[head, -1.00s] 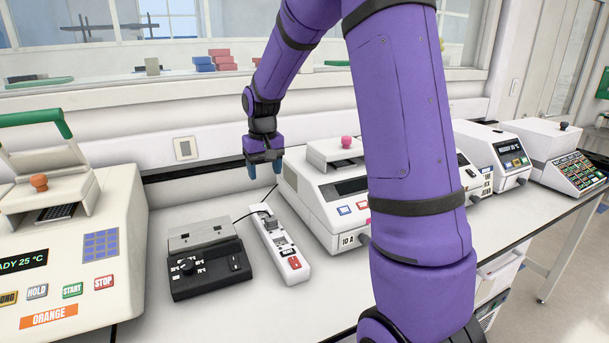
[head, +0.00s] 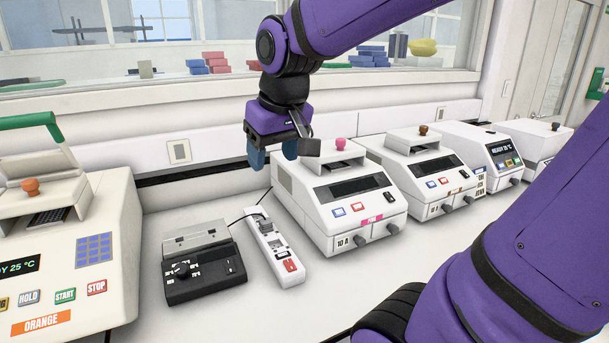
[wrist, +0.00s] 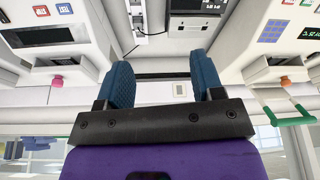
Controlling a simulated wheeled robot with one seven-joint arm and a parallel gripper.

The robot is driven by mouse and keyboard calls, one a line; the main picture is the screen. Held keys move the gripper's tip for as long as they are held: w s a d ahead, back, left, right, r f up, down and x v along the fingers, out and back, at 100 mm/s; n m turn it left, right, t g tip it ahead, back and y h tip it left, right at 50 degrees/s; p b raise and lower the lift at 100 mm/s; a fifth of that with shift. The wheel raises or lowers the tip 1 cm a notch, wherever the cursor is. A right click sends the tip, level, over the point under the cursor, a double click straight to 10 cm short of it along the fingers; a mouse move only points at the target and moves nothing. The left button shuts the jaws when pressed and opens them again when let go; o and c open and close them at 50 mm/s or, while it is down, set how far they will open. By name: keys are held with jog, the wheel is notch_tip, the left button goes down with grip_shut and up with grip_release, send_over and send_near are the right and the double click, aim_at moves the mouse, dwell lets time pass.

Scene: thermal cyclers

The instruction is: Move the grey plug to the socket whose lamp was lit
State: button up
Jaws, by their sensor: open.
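A white power strip (head: 288,277) with a red switch lies on the bench, right of a black control box (head: 205,289). A small greyish plug-like block (head: 265,226) sits toward its far end, with a dark cable nearby; I cannot tell for sure that it is the grey plug. No lit socket lamp can be made out. My gripper (head: 273,154) is open and empty, in the air above the far end of the strip. In the wrist view its blue fingers (wrist: 163,82) are apart, with the strip (wrist: 142,22) beyond them.
An orange-labelled cycler (head: 115,250) stands at left. A cycler with a pink knob (head: 330,232) stands close right of the strip, with more cyclers (head: 423,185) further right. The wall and window ledge are behind. The bench front near the strip is clear.

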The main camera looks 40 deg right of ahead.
jog(key=s+a+t, duration=0.1)
jog(key=s+a, duration=0.1)
jog(key=s, duration=0.8)
jog(key=shift+f+n, duration=0.15)
jog(key=shift+n, duration=0.25)
jog(key=shift+s+a, duration=0.1)
jog(key=shift+s, duration=0.05)
